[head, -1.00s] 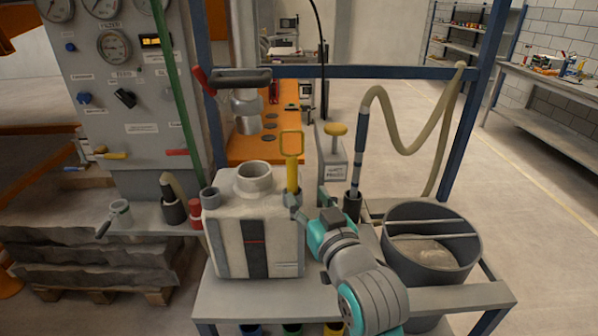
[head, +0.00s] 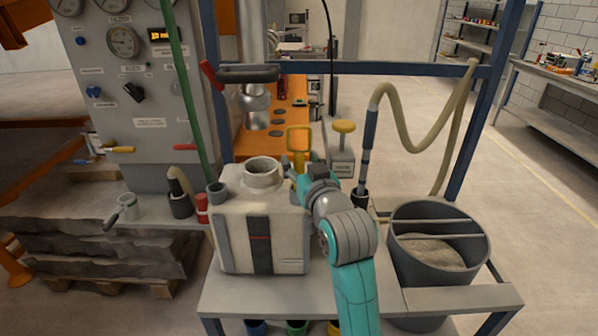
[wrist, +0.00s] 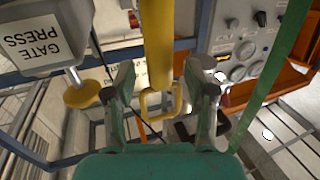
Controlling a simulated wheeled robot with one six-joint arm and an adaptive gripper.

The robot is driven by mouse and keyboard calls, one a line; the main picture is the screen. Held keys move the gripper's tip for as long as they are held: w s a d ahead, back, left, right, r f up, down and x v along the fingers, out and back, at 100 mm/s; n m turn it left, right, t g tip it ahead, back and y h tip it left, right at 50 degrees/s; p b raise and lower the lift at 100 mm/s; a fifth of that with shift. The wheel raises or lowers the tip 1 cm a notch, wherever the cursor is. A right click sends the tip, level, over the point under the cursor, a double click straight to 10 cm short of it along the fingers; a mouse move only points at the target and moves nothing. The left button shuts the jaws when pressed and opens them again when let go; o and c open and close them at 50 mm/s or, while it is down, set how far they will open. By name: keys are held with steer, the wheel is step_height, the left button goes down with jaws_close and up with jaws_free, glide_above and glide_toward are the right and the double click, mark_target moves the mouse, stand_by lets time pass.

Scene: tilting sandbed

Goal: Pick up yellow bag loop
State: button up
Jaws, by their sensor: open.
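The yellow bag loop (head: 298,137) stands upright above the right side of the pale, block-shaped bag (head: 232,232). In the wrist view, the yellow loop (wrist: 160,103) and its wide yellow strap (wrist: 157,40) lie between the two fingers of my gripper (wrist: 160,78). The fingers are open, with a visible gap on each side of the yellow part. In the head view my gripper (head: 300,164) is at the lower part of the loop. The strap's lower end is hidden there behind my gripper.
A grey bucket of sand (head: 398,250) stands to the right, with a hose (head: 388,92) hanging above. A yellow mushroom button on a grey box (head: 342,160) is close behind my gripper. A blue frame bar (head: 400,70) crosses behind. A green pole (head: 182,80) stands left.

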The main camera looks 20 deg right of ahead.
steer(key=shift+w, duration=0.85)
jaws_close()
steer(key=shift+r, duration=0.1)
step_height(320, 180, up, 28)
stand_by(0.5)
